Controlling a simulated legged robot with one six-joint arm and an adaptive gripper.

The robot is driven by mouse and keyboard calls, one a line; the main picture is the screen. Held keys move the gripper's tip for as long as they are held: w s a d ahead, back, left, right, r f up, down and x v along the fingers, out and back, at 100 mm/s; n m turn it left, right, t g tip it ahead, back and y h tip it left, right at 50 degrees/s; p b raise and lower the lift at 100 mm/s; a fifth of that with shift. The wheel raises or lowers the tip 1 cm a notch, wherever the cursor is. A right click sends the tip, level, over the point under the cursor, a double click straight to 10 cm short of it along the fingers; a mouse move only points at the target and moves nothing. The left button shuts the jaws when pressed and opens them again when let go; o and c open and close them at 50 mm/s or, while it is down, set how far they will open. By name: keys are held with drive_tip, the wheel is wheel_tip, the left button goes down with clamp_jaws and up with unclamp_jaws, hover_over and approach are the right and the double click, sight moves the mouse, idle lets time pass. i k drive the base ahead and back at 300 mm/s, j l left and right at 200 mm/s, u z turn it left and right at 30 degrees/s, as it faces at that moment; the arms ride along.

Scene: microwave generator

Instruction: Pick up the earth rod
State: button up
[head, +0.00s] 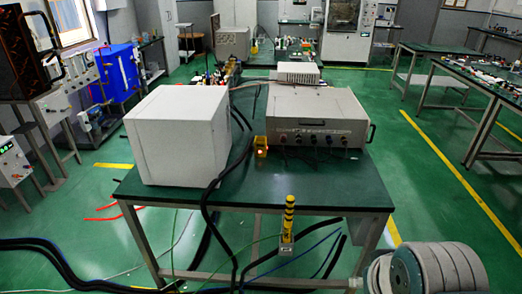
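A yellow upright rod with dark bands (289,218), which looks like the earth rod, stands at the front edge of the green-topped table (240,193). Its lower end meets a small light grey holder (287,244) on the front of the table. A thin green cable runs down to the left from near the holder. No gripper shows in this view, so I cannot see its state or how far it is from the rod.
A large white box (178,137) and a grey instrument case (318,118) stand on the table. Thick black cables (207,205) hang over the front edge and run across the floor. Rounded grey banded shapes (447,268) fill the bottom right corner.

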sight(289, 199)
drive_tip(key=j+z, duration=0.35)
drive_tip(key=j, duration=0.15)
drive_tip(key=j+z, duration=0.75)
drive_tip(key=j, duration=0.25)
